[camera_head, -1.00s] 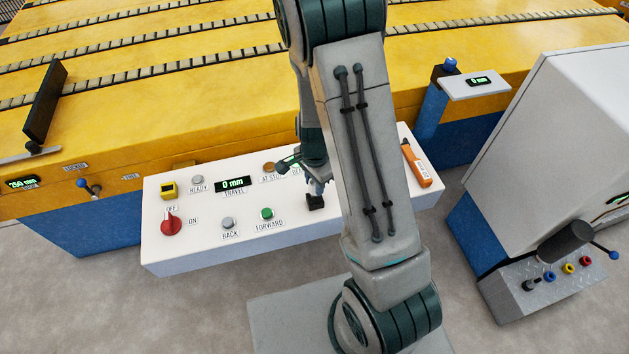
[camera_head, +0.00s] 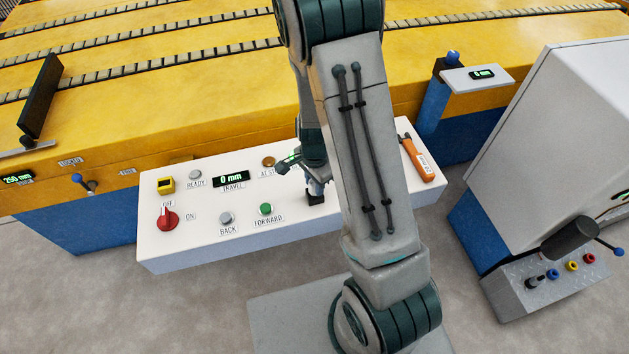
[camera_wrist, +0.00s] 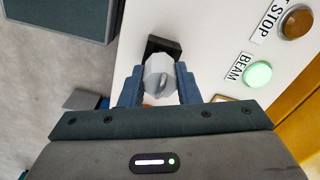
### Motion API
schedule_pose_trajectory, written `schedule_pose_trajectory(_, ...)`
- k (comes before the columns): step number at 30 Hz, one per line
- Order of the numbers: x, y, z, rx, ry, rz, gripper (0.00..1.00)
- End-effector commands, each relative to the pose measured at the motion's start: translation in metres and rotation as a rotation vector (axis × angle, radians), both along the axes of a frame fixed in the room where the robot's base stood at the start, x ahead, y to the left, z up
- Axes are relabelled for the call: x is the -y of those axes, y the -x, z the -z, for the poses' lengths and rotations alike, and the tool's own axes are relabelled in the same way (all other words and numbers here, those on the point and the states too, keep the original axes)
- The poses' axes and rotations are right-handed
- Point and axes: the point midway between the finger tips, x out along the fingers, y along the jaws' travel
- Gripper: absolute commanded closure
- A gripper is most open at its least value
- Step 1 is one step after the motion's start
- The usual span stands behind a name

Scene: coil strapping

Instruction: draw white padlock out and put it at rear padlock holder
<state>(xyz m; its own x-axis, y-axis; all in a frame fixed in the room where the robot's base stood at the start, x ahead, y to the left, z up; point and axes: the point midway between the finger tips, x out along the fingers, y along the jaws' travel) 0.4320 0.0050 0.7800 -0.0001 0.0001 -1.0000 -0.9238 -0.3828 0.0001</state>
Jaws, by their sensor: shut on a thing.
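My gripper (camera_wrist: 158,82) is shut on a pale grey-white faceted piece, which I take for the white padlock (camera_wrist: 160,70). Its blue-grey fingers press it from both sides in the wrist view. A small black block (camera_wrist: 160,44) on the white panel lies just beyond the padlock. I cannot tell whether the padlock is still seated in the block. In the head view my gripper (camera_head: 315,185) is at the black block (camera_head: 315,199), partly hidden by my arm, and the padlock is not clear there. I cannot identify a rear padlock holder.
The white control panel (camera_head: 190,240) carries a red knob (camera_head: 167,218), a green button (camera_head: 266,209) and an orange tool (camera_head: 418,162). A yellow table (camera_head: 190,100) stands behind. A grey cabinet (camera_head: 560,130) is at right. Floor is open at front left.

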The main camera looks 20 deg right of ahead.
Motion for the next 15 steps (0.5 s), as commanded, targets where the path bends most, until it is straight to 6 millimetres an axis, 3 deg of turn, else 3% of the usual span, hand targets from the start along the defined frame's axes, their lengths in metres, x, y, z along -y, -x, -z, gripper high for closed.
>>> schedule_pose_trajectory(8, 0.0, 0.0, 0.0099, 0.0, 0.0, 0.0, 1.0)
schedule_pose_trajectory(9, 0.0001, -0.0001, 0.0091, 0.0, 0.0, 0.0, 0.65)
schedule_pose_trajectory(11, 0.0, -0.0001, 0.0085, 0.0, 0.0, 0.0, 0.48)
schedule_pose_trajectory(15, 0.0001, -0.0001, 0.0084, 0.0, 0.0, 0.0, 0.45)
